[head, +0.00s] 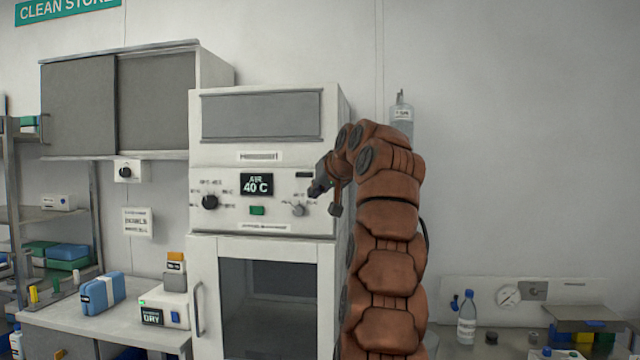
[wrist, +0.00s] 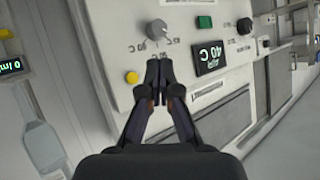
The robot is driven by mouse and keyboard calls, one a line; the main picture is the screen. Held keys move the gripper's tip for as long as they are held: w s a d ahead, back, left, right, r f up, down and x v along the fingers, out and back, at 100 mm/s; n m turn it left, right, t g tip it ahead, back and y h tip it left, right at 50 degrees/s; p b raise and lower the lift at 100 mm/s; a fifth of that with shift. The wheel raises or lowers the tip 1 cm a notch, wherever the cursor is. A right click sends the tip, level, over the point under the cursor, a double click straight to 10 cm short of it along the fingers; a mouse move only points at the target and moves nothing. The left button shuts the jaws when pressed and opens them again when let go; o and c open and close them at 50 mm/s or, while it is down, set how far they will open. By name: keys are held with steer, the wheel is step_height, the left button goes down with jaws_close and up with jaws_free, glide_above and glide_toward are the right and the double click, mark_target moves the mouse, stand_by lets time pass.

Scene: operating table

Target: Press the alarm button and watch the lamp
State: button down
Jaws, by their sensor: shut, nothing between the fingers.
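A round yellow button (wrist: 131,77) sits on the white cabinet's control panel, left of my fingertips in the wrist view; in the head view my gripper seems to hide it. My gripper (head: 318,188) is shut and empty in front of the panel's right part. In the wrist view the fingertips (wrist: 159,72) point at the panel between the grey knob (wrist: 158,28) and the yellow button; contact cannot be told. A green rectangle (head: 257,210) lies under the "AIR 40 C" display (head: 257,184). Which one is the lamp is unclear.
A black knob (head: 210,202) and the grey knob (head: 299,209) flank the green rectangle. A bench at left holds a blue case (head: 102,293) and a white "DRY" box (head: 163,308).

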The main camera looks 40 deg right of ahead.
steer(key=shift+w+d+p, duration=0.8)
steer(key=shift+d+p, duration=0.25)
steer(key=shift+d, duration=0.1)
steer(key=shift+w+d+p, duration=0.8)
steer(key=shift+d+p, duration=0.2)
steer(key=shift+d, duration=0.15)
steer(key=shift+w+d+r, duration=0.1)
steer(key=shift+r, duration=0.05)
steer(key=shift+w+d+p, duration=0.15)
steer(key=shift+d+p, duration=0.1)
steer(key=shift+p, duration=0.2)
steer(key=shift+w+d+p, duration=0.2)
steer(key=shift+d+p, duration=0.1)
steer(key=shift+p, duration=0.1)
stand_by(0.6)
steer(key=shift+s+a+b, duration=0.45)
steer(key=shift+a+b, duration=0.2)
steer(key=shift+b, duration=0.1)
steer(key=shift+a, duration=0.1)
